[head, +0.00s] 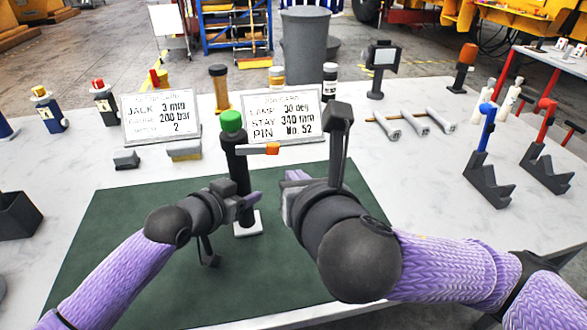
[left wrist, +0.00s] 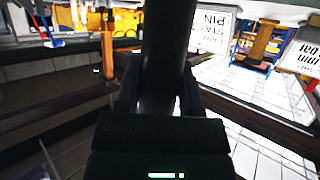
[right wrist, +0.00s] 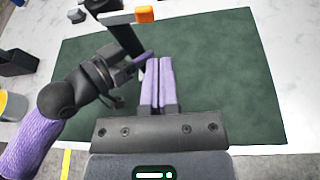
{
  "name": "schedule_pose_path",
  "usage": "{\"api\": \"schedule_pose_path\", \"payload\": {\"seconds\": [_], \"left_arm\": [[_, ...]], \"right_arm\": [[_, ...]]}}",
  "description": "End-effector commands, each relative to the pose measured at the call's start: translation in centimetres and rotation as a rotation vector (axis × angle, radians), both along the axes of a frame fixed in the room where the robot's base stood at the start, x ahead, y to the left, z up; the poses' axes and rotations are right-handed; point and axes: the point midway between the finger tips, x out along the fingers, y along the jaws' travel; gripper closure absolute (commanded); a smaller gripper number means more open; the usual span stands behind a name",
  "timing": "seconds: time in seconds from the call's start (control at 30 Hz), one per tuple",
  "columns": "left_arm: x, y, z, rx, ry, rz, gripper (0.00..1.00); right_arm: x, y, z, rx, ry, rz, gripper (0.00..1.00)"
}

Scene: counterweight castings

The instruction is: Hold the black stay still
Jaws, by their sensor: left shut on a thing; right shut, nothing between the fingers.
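The black stay (head: 240,170) is an upright black post with a green cap (head: 231,121), standing on a small white base (head: 246,225) on the green mat. A pale crossbar with an orange end (head: 272,148) sticks out to its right. My left gripper (head: 246,200) is shut on the post, above the base; in the left wrist view the dark post (left wrist: 165,55) fills the space between the fingers. My right gripper (head: 298,178) is shut and empty, to the right of the post. In the right wrist view its purple fingers (right wrist: 158,82) lie together, apart from the stay (right wrist: 124,38).
The green mat (head: 130,235) is bare on its left. Two printed cards (head: 160,115) (head: 285,112) stand behind it. Grey rods (head: 412,123) lie at the back right. Blue-topped and red-topped levers on dark brackets (head: 487,180) (head: 546,170) stand right. A dark bin (head: 17,215) is far left.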

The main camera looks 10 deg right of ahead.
Motion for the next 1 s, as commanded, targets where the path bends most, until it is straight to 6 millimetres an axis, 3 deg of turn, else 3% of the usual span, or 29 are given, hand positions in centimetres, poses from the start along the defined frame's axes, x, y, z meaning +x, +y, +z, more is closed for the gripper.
{"api": "schedule_pose_path", "payload": {"seconds": [0.03, 0.17, 0.33, 0.5, 0.63, 0.8, 1.0], "left_arm": [[0.0, 0.0, 0.1, -0.002, -0.002, 0.000, 1.00], [0.0, 0.0, 0.1, -0.002, -0.002, 0.000, 1.00], [0.0, 0.0, 0.1, -0.002, -0.002, 0.000, 1.00], [0.0, 0.0, 0.1, -0.002, -0.002, 0.000, 1.00], [0.0, 0.0, 0.1, -0.002, -0.002, 0.000, 1.00], [0.0, 0.0, 0.1, -0.002, -0.002, 0.000, 1.00], [0.0, 0.0, 0.1, -0.002, -0.002, 0.000, 1.00]], "right_arm": [[0.0, 0.0, 0.0, 0.000, 0.000, 0.000, 0.98], [0.0, 0.1, -0.2, 0.090, -0.011, -0.034, 0.70], [-0.1, 0.5, -0.7, 0.612, -0.080, -0.193, 0.35], [-0.9, 1.1, -1.0, 1.189, -0.145, -0.280, 0.35], [-1.4, 1.4, -1.0, 1.471, -0.160, -0.291, 0.35], [-0.6, 1.6, -0.9, 1.591, -0.167, -0.288, 0.35], [4.6, 1.7, -0.8, 1.590, -0.171, -0.289, 0.35]]}}
